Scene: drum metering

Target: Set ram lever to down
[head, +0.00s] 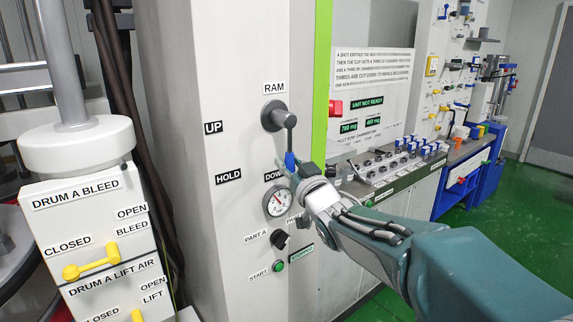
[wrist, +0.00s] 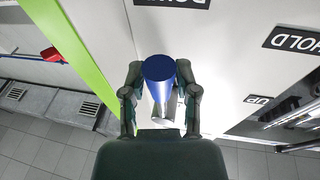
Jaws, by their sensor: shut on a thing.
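The ram lever (head: 290,138) hangs from its grey round hub (head: 273,115) below the RAM label, on the tall white cabinet. Its arm points nearly straight down, with the blue handle end (head: 290,160) beside the DOWN label (head: 273,176), which is partly covered by my gripper. My gripper (head: 294,168) is at that handle. In the wrist view, the blue handle (wrist: 159,68) lies between the two fingers of my gripper (wrist: 160,80), which are shut on it. The UP label (head: 213,128) and HOLD label (head: 228,176) are to the left.
A pressure gauge (head: 278,202) and a black knob (head: 279,239) sit just below the lever. A green start button (head: 279,266) is lower. A green strip (head: 321,80) edges the cabinet. Drum A valves with a yellow handle (head: 91,263) stand at left.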

